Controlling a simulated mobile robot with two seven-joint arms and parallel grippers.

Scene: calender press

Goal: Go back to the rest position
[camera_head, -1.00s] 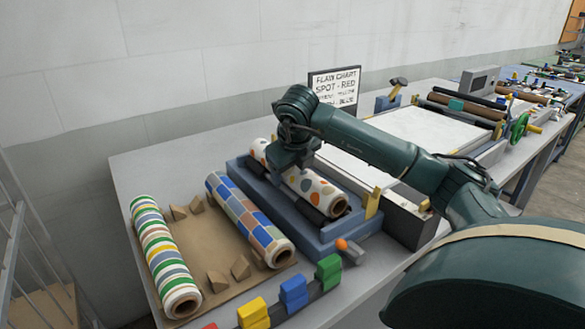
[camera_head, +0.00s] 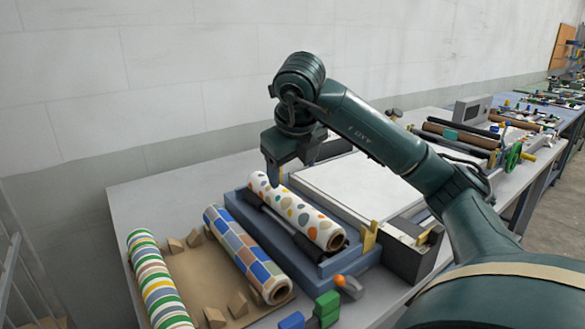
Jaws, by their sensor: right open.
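My right arm comes in from the lower right and bends over the bench. My right gripper (camera_head: 276,182) is open above the far end of a white roll with coloured dots (camera_head: 297,211). The dotted roll lies in a blue cradle (camera_head: 330,268) at the front of the press. The gripper seems apart from the roll, though its fingertips overlap the roll's far end in the picture. My left gripper is not in view.
The white press bed (camera_head: 350,188) lies behind the cradle. An orange-knobbed lever (camera_head: 345,284) and coloured blocks (camera_head: 326,305) stand at the front edge. Air above the bench is free.

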